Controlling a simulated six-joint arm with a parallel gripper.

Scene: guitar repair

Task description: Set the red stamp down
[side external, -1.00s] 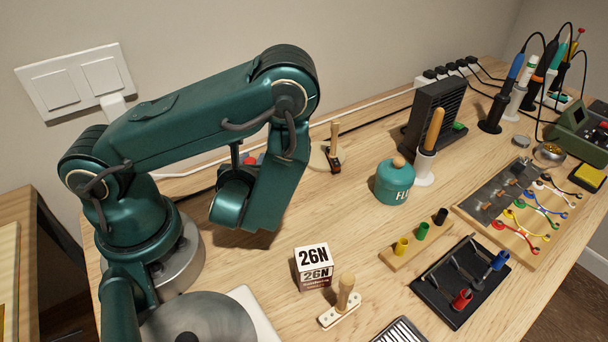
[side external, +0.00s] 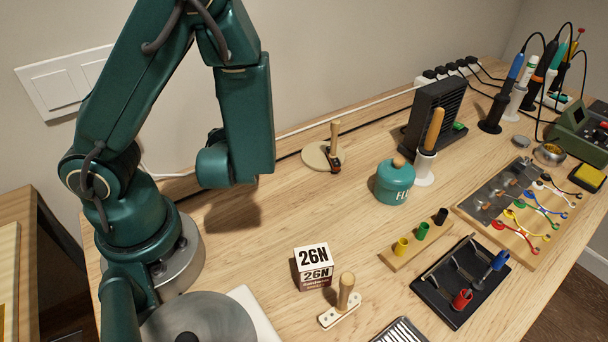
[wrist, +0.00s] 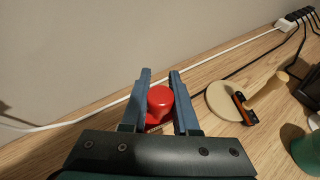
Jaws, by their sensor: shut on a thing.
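The red stamp (wrist: 160,102) shows in the wrist view as a round red knob between the two fingers of my gripper (wrist: 160,76). My gripper is shut on it. The lower part of the stamp is mostly hidden, and I cannot tell whether it touches the table. In the side view my arm's links hide both the stamp and the fingers. The wooden table (side external: 260,250) lies below, and the wrist view also shows it (wrist: 215,82).
A round pale disc (side external: 313,157) with a wooden-handled tool lies right of my gripper; the wrist view shows it too (wrist: 219,105). A white cable (wrist: 85,118) runs along the wall. A teal pot (side external: 394,185) and a 26N box (side external: 314,267) stand farther off.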

